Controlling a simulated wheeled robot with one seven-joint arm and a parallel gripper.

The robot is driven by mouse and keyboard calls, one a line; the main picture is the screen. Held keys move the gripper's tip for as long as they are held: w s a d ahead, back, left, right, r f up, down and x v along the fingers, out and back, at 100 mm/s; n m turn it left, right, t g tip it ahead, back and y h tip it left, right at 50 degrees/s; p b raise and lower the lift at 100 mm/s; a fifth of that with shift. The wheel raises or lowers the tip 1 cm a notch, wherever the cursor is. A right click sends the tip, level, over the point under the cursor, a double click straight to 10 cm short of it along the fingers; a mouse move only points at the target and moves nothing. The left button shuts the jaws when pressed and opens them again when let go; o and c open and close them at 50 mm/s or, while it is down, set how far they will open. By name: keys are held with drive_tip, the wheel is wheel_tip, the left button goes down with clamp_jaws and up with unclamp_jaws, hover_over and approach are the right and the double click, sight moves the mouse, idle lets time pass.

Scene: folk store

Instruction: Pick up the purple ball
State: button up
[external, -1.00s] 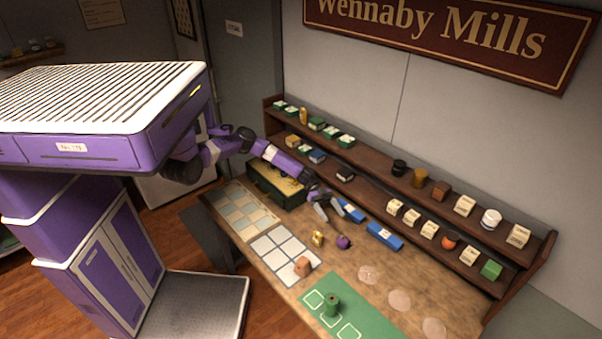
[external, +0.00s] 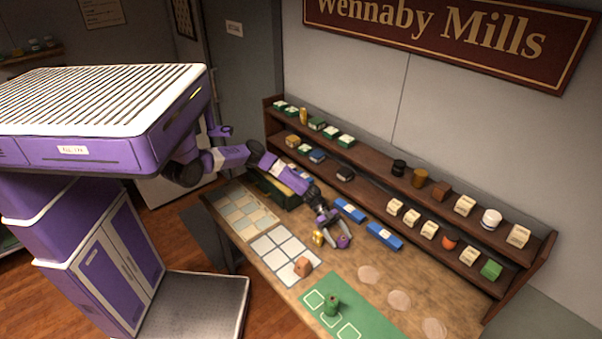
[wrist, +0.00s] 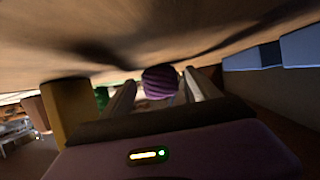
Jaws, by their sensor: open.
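The purple ball (external: 343,242) rests on the wooden table in the external view. In the wrist view the ball (wrist: 161,83) shows dark stripes and sits between the two fingers, near their tips. My gripper (external: 337,240) is open and low over the table, with its fingers on either side of the ball. In the wrist view the gripper (wrist: 158,90) shows a finger to the left and a finger to the right of the ball. I cannot tell whether either finger touches it.
A gold object (external: 318,237) stands close left of my gripper; it looms at left in the wrist view (wrist: 66,108). Blue boxes (external: 384,236) lie behind, before the stocked shelf (external: 440,207). An orange-brown block (external: 302,266) and green cylinder (external: 332,305) stand in front. Table at right is fairly clear.

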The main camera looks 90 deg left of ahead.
drive_tip(key=c, duration=1.4)
drive_tip(key=shift+r, duration=0.15)
wheel_tip(320, 180, up, 20)
drive_tip(key=p, duration=0.6)
